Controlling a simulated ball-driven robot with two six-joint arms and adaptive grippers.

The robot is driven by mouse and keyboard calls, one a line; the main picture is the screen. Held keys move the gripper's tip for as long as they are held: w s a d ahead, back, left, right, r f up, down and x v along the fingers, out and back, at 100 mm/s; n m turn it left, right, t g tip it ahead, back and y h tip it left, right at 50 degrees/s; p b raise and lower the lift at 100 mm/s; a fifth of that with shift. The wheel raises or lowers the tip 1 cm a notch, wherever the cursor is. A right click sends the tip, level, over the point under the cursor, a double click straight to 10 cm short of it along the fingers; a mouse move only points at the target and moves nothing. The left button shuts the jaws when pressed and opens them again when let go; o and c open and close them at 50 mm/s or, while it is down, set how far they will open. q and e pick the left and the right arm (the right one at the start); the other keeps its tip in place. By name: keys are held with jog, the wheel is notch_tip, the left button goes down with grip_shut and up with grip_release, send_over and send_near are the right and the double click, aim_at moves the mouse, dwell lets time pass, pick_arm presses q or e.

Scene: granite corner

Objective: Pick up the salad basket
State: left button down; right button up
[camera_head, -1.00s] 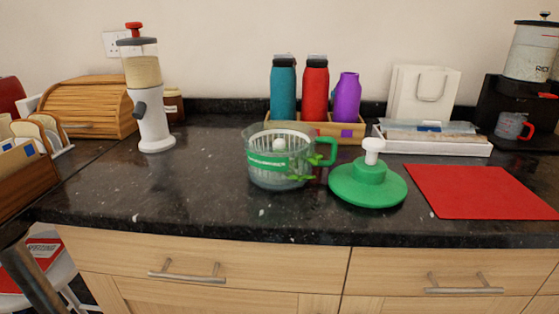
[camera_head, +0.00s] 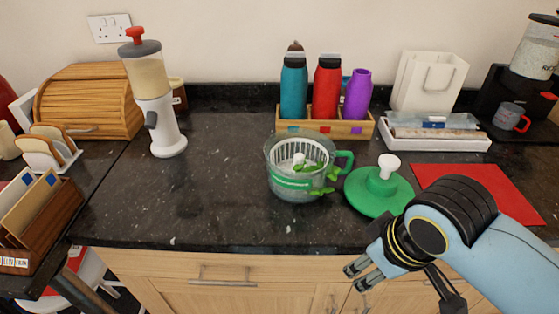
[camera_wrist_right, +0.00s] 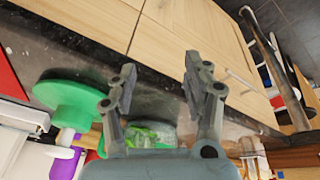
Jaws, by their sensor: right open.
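The salad basket (camera_head: 301,160) is a white slatted basket inside a clear bowl with a green band and green handle, on the dark counter. Green leaves show inside it and at its right side. The green lid (camera_head: 379,190) with a white knob lies on the counter just right of the bowl. My right gripper (camera_head: 359,277) is open and empty, in front of the counter's edge, below and right of the bowl. In the right wrist view the bowl (camera_wrist_right: 150,134) shows between the open fingers, partly hidden by the gripper body. My left gripper is not in view.
A bottle rack (camera_head: 340,128) stands behind the bowl. A white dispenser (camera_head: 158,112) stands left of it, and a red mat (camera_head: 500,188) lies to the right, partly behind my right arm. The counter left of the bowl is clear.

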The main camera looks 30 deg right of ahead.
notch_tip(320, 180, up, 4)
jog(key=w, duration=0.3)
jog(key=n+g+y+p, duration=0.2)
jog(key=n, duration=0.5)
send_near(300, 155)
jog(key=f, duration=0.5)
jog(key=shift+s+a+p, duration=0.1)
jog(key=shift+a+p, duration=0.15)
jog(key=shift+p, duration=0.1)
jog(key=f, duration=0.2)
jog(key=w+f, duration=0.1)
jog(key=f, duration=0.1)
jog(key=f+p, duration=0.1)
jog(key=f, duration=0.1)
jog(key=shift+w+a, duration=0.15)
jog(key=shift+a, duration=0.15)
grip_shut()
